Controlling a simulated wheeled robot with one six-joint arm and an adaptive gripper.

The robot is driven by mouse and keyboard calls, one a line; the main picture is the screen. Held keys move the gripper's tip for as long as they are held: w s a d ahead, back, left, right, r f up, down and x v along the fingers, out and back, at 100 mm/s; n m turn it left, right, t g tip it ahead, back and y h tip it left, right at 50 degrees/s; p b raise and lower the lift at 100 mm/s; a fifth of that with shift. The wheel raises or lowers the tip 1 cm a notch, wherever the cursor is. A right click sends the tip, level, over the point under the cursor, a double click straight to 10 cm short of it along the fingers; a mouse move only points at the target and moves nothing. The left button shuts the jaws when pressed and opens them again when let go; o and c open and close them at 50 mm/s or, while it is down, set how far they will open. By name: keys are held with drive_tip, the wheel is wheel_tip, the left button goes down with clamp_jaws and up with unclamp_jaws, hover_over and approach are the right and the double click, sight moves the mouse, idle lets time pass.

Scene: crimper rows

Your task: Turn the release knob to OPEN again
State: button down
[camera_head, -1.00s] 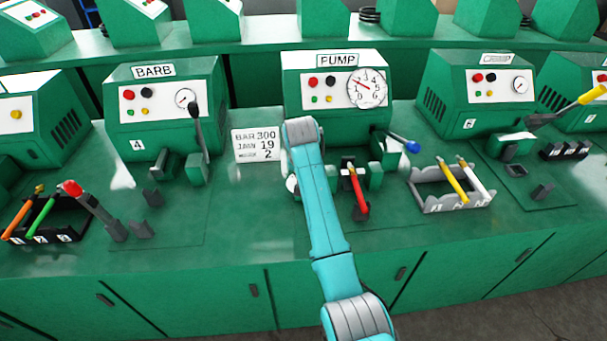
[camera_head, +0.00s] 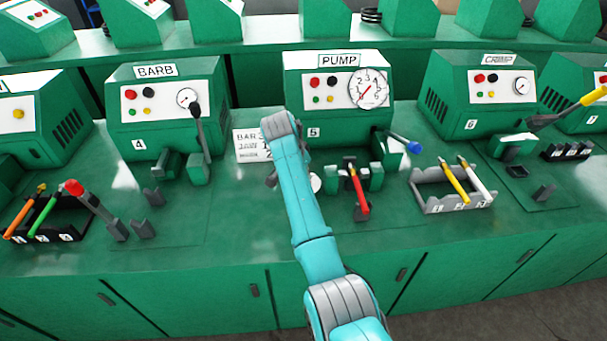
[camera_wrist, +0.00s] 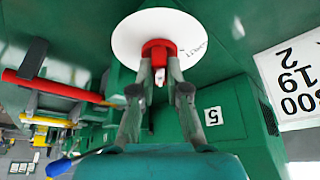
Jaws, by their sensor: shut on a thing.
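In the wrist view the release knob is a red grip (camera_wrist: 158,47) on a round white dial (camera_wrist: 128,45). My gripper (camera_wrist: 160,72) is shut on the red grip, one finger on each side. Small lettering on the dial is partly visible but unreadable. In the head view the edge of the white dial (camera_head: 316,183) shows just right of my arm, in front of the PUMP machine (camera_head: 300,92), numbered 5. My arm hides the red grip and my fingers there. The pump's gauge (camera_head: 368,89) has its red needle pointing to the lower left.
A red-handled tool (camera_head: 359,190) rests in the fixture right of the dial. A blue-tipped lever (camera_head: 405,143) is beyond it. A grey rack (camera_head: 425,205) holds yellow and white tools. A printed card (camera_head: 247,146) stands left, partly covered by my arm.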

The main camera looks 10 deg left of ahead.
idle(0.4)
drive_tip(key=c, duration=1.2)
unclamp_jaws()
drive_tip(key=shift+o, duration=0.2)
drive_tip(key=v, duration=1.2)
drive_tip(key=shift+a, duration=0.1)
